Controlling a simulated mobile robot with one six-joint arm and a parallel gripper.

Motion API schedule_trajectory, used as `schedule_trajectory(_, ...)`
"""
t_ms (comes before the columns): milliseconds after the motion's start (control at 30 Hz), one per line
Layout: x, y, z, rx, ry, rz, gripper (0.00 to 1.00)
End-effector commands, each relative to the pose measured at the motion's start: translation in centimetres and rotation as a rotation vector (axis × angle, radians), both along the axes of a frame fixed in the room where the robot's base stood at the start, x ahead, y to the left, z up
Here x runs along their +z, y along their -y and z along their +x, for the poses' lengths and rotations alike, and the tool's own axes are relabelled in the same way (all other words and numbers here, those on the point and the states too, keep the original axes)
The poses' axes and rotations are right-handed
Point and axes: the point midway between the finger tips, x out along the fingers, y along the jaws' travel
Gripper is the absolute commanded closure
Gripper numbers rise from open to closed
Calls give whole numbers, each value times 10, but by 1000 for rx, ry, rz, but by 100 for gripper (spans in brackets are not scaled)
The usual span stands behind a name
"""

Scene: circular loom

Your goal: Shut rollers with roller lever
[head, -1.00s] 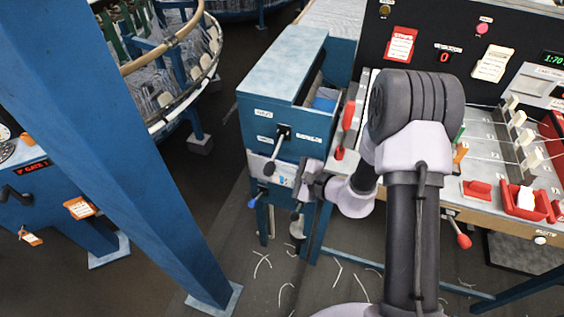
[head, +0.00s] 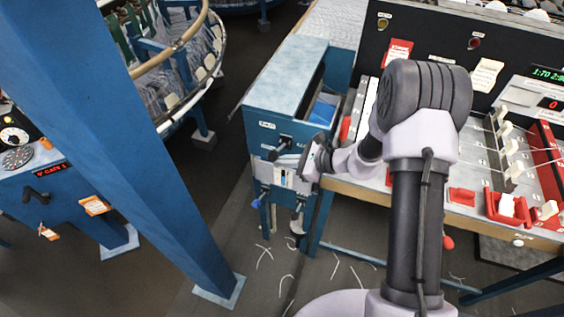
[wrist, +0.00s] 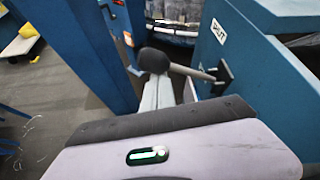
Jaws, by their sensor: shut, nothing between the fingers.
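A lever with a dark knob (head: 272,155) sticks out from the front of the blue cabinet (head: 262,127). In the wrist view the shut, empty fingers (wrist: 164,92) end right at the knob. I cannot tell whether they touch it.
A blue-knobbed lever (head: 256,203) hangs below on the cabinet. A big blue post (head: 125,150) stands to the left, with the round loom (head: 175,75) behind it. A bench with red clips (head: 463,196) is on the right. Thread scraps lie on the floor.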

Motion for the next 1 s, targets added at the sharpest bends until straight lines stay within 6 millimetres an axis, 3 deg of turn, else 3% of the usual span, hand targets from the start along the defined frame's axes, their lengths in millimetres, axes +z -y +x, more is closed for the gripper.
schedule_trajectory(700, 6, 1, 4, -5, 7, 6, 100)
schedule_trajectory(833, -12, 5, 5, -2, 4, 4, 100)
schedule_trajectory(967, -48, 14, 6, 3, 1, 0, 100)
schedule_trajectory(1000, -36, 23, 4, 0, 1, 0, 100)
